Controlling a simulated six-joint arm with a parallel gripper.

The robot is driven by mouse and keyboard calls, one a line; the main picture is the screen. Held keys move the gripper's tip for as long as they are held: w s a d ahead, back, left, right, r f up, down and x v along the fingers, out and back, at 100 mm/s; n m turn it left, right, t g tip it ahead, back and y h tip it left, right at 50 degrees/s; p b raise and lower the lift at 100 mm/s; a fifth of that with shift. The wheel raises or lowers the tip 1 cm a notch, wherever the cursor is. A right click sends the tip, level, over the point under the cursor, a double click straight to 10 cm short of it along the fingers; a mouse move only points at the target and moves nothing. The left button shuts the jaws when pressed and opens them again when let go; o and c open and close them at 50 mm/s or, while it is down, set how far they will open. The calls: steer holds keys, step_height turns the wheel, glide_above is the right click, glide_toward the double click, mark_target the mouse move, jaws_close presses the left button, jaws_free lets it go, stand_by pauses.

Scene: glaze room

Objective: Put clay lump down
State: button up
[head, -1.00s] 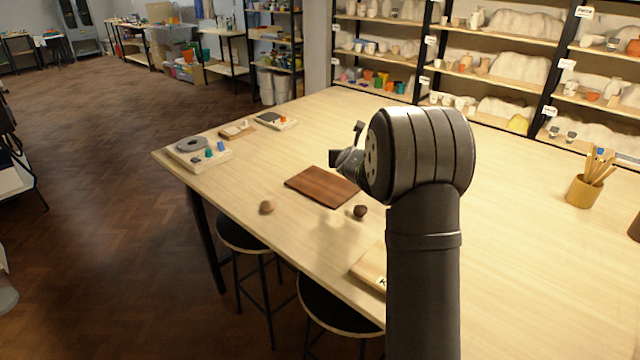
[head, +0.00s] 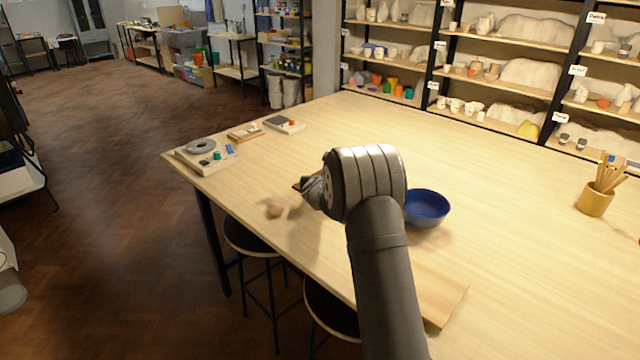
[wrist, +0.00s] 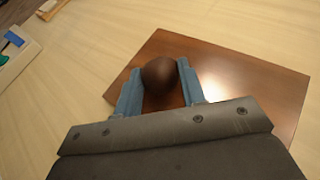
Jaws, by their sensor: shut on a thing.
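My gripper (wrist: 160,76) is shut on a dark brown, round clay lump (wrist: 160,72), held between its blue fingers in the wrist view. The lump shows over the dark brown board (wrist: 240,72); I cannot tell whether it touches it. In the head view my arm hides the lump, the fingers and most of the board.
A blue bowl (head: 427,208) stands right of my arm. A pale wooden board (head: 442,290) lies at the front edge. A tray (head: 212,165) with a grey disc is at the far left. A mustard pot (head: 594,202) of tools stands right. The table's back middle is clear.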

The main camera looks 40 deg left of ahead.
steer(key=shift+f, duration=0.5)
steer(key=shift+f, duration=0.15)
steer(key=o, duration=1.1)
steer(key=shift+c, duration=0.2)
steer(key=shift+r, duration=0.25)
steer(key=shift+s+d+r, duration=0.15)
steer(key=shift+s+d, duration=0.1)
steer(key=shift+s, duration=0.05)
steer(key=v, duration=1.1)
steer(key=shift+s, duration=0.1)
